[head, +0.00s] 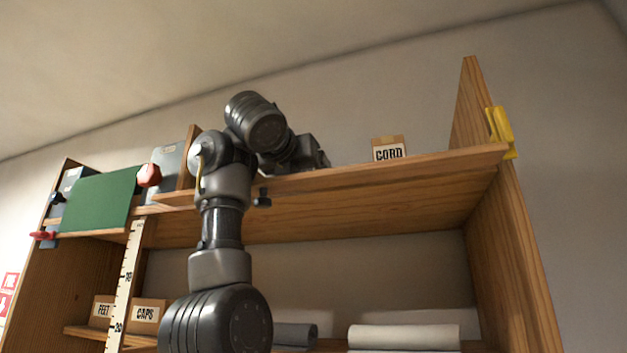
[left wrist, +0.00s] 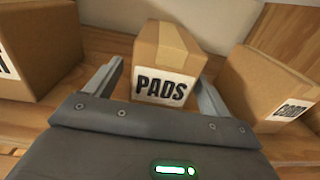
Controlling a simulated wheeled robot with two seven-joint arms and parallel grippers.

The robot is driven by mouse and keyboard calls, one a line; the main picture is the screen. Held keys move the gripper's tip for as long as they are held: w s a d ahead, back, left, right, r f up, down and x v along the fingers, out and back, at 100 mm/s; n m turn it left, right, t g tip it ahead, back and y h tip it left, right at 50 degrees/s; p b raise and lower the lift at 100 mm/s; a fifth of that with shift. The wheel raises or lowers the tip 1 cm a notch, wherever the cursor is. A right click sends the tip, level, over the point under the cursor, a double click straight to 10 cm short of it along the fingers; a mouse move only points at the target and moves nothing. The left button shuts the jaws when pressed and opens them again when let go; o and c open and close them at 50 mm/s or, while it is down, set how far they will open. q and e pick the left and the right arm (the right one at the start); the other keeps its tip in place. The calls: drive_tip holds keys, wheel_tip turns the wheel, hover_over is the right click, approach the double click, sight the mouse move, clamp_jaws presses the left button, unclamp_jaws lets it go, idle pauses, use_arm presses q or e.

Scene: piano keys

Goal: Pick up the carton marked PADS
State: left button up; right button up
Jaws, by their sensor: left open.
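The carton marked PADS (left wrist: 165,55) stands upright on the wooden shelf in the left wrist view, its label facing me. My left gripper (left wrist: 160,70) is open, with one finger to each side of the carton. The right finger looks close to the carton's side; I cannot tell whether it touches. In the head view my left gripper (head: 312,156) is over the top shelf, partly hidden by its own arm, and the PADS carton is not visible there. My right gripper is not in view.
A carton marked CORD (head: 390,149) stands to the right on the top shelf (head: 350,185); it also shows in the left wrist view (left wrist: 262,82). Another carton (left wrist: 40,40) is at left.

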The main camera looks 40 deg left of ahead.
use_arm(q)
drive_tip(key=shift+s+d+r, duration=0.1)
drive_tip(key=shift+s+d, duration=0.05)
drive_tip(key=shift+s, duration=0.2)
drive_tip(key=shift+c, duration=1.4)
drive_tip(key=shift+w, duration=0.15)
drive_tip(key=c, duration=0.9)
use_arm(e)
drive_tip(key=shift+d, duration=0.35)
use_arm(q)
drive_tip(key=shift+r, duration=0.1)
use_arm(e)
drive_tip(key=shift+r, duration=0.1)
